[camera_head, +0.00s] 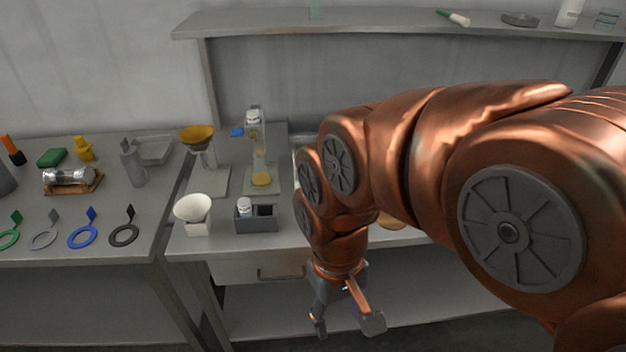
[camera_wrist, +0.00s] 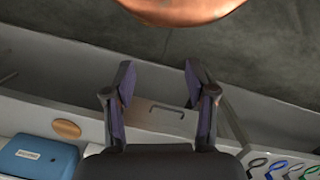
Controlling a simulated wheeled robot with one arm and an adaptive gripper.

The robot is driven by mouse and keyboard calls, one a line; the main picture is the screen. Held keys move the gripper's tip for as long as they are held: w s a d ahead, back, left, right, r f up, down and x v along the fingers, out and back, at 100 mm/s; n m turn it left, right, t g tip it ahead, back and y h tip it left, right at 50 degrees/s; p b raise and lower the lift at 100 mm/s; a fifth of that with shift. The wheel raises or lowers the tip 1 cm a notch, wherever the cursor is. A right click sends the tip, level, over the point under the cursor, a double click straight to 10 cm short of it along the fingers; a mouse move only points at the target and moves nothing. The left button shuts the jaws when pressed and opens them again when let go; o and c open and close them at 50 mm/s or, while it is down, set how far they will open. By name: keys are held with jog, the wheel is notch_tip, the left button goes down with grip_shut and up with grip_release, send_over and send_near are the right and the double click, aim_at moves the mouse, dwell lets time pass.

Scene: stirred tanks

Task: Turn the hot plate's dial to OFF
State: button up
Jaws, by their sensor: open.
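My gripper (camera_head: 346,322) is open and empty, pointing down in front of the bench's front edge. In the wrist view its two fingers (camera_wrist: 158,82) stand apart with nothing between them. I cannot make out a hot plate or a dial for certain in either view. My arm covers the right part of the bench in the head view. A blue box with a pale label (camera_wrist: 35,157) shows at the lower left of the wrist view; I cannot tell what it is.
The bench drawer's handle (camera_head: 280,274) is left of my gripper. Coloured rings (camera_head: 82,235) lie on the left table. A round tan disc (camera_wrist: 66,129) lies near the bench edge. A shelf (camera_head: 370,22) runs above.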

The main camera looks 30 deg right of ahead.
jog(key=w+d+r+m+b, duration=0.1)
jog(key=w+d+m, duration=0.15)
jog(key=w, duration=0.45)
jog(key=w+d+r+m+t+b, duration=0.1)
jog(key=w+d+m+b, duration=0.1)
jog(key=w+m, duration=0.35)
jog(key=w+d+r+m+b, duration=0.1)
jog(key=w+d+m, duration=0.15)
jog(key=w, duration=0.65)
jog(key=w+d+f+m+b, duration=0.1)
jog(key=w+d+m, duration=0.2)
jog(key=w+d, duration=0.1)
jog(key=w+d+f+m+b, duration=0.1)
jog(key=w+d+m, duration=0.2)
jog(key=w+d, duration=0.2)
jog(key=w+d+f+m+t+b, duration=0.1)
jog(key=w+d+m+b, duration=0.1)
jog(key=w+d+m, duration=0.2)
jog(key=shift+w+d, duration=0.4)
jog(key=shift+d, duration=0.35)
jog(key=shift+w+d, duration=0.35)
jog(key=shift+d, duration=0.4)
jog(key=shift+w+d+f+m, duration=0.15)
jog(key=shift+w+d+m, duration=0.05)
jog(key=shift+d+m, duration=0.2)
jog(key=shift+f, duration=0.15)
jog(key=shift+f+p, duration=0.6)
jog(key=shift+f, duration=3.05)
grip_shut()
